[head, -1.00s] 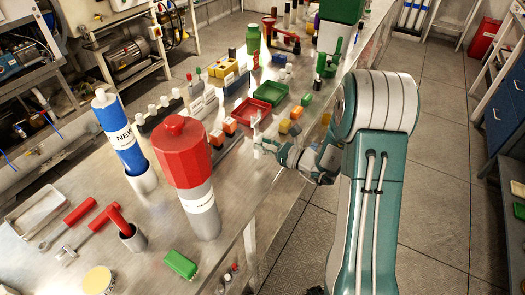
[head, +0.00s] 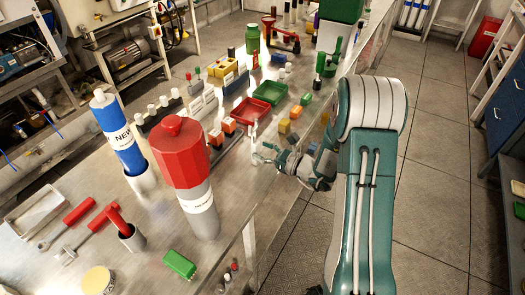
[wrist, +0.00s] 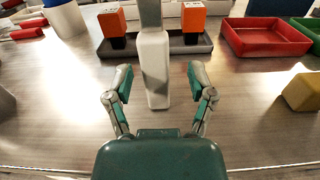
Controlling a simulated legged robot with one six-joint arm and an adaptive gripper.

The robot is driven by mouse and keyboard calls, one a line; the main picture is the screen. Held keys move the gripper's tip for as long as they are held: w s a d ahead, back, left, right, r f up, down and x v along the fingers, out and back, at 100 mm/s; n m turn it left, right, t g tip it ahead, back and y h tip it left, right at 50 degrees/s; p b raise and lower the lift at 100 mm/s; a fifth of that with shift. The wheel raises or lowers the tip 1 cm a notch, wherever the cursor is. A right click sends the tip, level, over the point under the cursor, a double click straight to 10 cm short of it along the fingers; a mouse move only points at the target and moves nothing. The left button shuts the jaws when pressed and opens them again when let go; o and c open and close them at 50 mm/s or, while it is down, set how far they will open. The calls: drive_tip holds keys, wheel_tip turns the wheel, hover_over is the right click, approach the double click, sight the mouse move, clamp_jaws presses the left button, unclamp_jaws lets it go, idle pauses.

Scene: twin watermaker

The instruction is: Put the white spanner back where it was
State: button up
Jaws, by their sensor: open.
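The white spanner (wrist: 154,75) is upright in the wrist view, its white handle down and its grey shaft running out of the top of the picture. Its lower end appears to be at the tabletop, in front of a dark tray. In the head view it is a small pale upright shape (head: 253,133), and its details are too small to tell. My gripper (head: 262,153) is open at the table's right edge. In the wrist view my gripper (wrist: 160,82) has its fingers spread to either side of the handle, with gaps on both sides.
The dark tray (wrist: 193,45) with orange-topped blocks (wrist: 193,17) lies behind the spanner. A red tray (wrist: 262,40) and a yellow block (wrist: 302,92) are to the right. A large red-capped bottle (head: 183,155) stands at the front.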

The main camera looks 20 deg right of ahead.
drive_tip(key=v, duration=1.2)
drive_tip(key=s+a+r+n+g+h, duration=0.3)
drive_tip(key=s+a+r+n+g, duration=0.85)
drive_tip(key=n, duration=0.45)
drive_tip(key=s+d+r+n+t+h, duration=0.2)
drive_tip(key=s+r+n+t+h, duration=0.2)
drive_tip(key=n, duration=0.7)
drive_tip(key=s+r+h, duration=0.2)
drive_tip(key=s+h, duration=0.2)
drive_tip(key=h, duration=0.1)
drive_tip(key=shift+s+r+h, duration=0.35)
drive_tip(key=shift+s+h, duration=0.05)
drive_tip(key=shift+d, duration=0.1)
